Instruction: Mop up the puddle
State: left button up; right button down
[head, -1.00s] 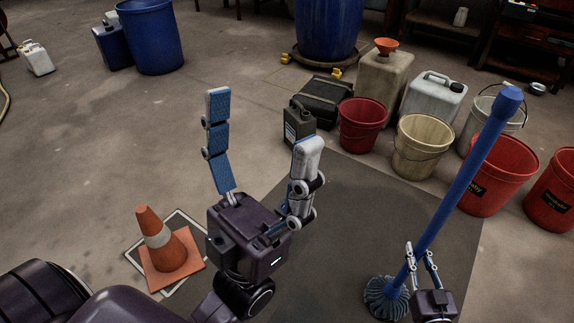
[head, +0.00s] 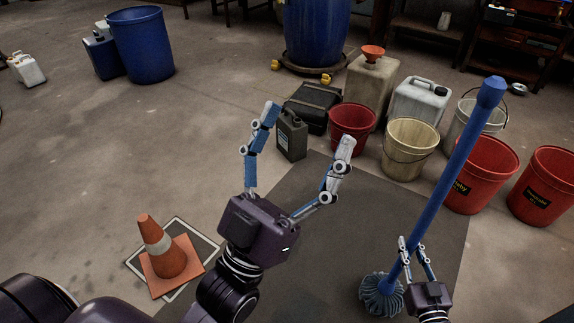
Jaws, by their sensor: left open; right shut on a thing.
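A mop with a blue handle (head: 446,177) stands tilted on the right, its grey-blue string head (head: 381,294) low on the dark mat. My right gripper (head: 412,243) is shut on the handle, a little above the mop head. My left gripper (head: 304,123) is open and empty in the middle of the view, raised above the floor, its fingers spread. I cannot make out a clear puddle; the mat looks dark throughout.
A dark mat (head: 330,235) covers the floor ahead. An orange cone (head: 163,250) stands at the left on a white-edged square. Red buckets (head: 352,128), a cream bucket (head: 409,150), jerrycans (head: 419,103) and a black case (head: 313,104) line its far side.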

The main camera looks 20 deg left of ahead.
aim_at(415, 245)
notch_tip(415, 245, up, 3)
jog(key=shift+p, duration=1)
pick_arm(q)
jog(key=w+f+g+y, duration=0.2)
jog(key=w+f+g, duration=0.3)
jog(key=f, duration=0.4)
jog(key=shift+w+d+f+g, duration=0.25)
jog(key=shift+w+g, duration=0.05)
